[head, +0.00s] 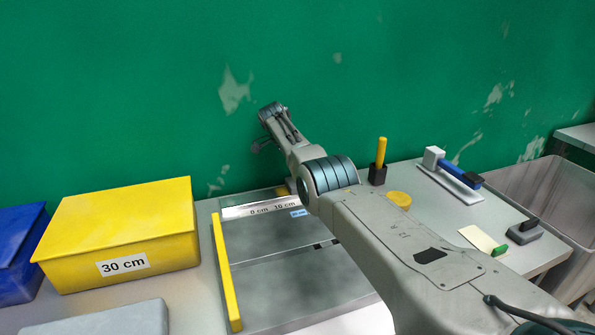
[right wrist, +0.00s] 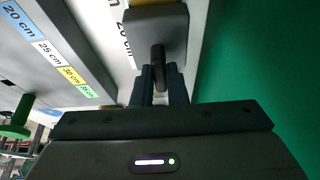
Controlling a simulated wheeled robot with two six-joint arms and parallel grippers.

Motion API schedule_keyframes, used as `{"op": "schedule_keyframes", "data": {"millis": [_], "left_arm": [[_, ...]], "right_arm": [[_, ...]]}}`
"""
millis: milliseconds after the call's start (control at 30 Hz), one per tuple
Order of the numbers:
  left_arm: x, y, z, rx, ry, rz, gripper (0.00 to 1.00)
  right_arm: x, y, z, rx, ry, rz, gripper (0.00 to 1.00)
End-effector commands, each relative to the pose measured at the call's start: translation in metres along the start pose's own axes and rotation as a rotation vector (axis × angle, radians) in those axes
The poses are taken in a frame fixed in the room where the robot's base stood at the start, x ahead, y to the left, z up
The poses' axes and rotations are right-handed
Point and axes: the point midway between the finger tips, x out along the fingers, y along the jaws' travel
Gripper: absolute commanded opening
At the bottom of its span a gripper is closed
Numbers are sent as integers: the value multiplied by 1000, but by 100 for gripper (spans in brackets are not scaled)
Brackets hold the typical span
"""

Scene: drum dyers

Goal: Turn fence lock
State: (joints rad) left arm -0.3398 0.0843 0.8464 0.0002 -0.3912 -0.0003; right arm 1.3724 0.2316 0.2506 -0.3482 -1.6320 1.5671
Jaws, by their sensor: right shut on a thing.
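In the right wrist view the fence lock is a dark lever (right wrist: 158,54) on a grey block (right wrist: 157,28) with a yellow part above it. My right gripper (right wrist: 160,80) is shut on this lever, its two dark fingers on either side of it. A white scale strip (right wrist: 118,40) runs beside the block. In the head view my right arm reaches in from the lower right over the grey board (head: 300,285). Its links hide the lock and the fingers there. My left gripper is in neither view.
A yellow bar (head: 226,270) edges the board's left side. A yellow "30 cm" box (head: 120,230) and a blue box (head: 20,255) stand left. A yellow-handled tool (head: 381,155), a blue-handled tool (head: 455,172) and a grey bin (head: 545,200) are right. The green wall is close behind.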

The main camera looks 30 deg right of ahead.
Motion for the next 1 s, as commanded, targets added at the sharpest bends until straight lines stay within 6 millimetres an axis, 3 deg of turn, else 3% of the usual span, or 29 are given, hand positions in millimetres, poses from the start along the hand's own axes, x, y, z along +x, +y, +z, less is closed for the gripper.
{"op": "schedule_keyframes", "data": {"millis": [467, 500, 600, 1000], "left_arm": [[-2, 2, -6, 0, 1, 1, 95], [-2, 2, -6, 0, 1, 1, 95], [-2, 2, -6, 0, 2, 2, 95], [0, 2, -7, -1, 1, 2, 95]], "right_arm": [[-2, -1, -1, 8, 0, -1, 0], [-2, -1, -1, 8, 0, -1, 15], [-2, -1, -1, 8, 0, -1, 34], [-9, -1, 0, 6, -1, 0, 35]]}}
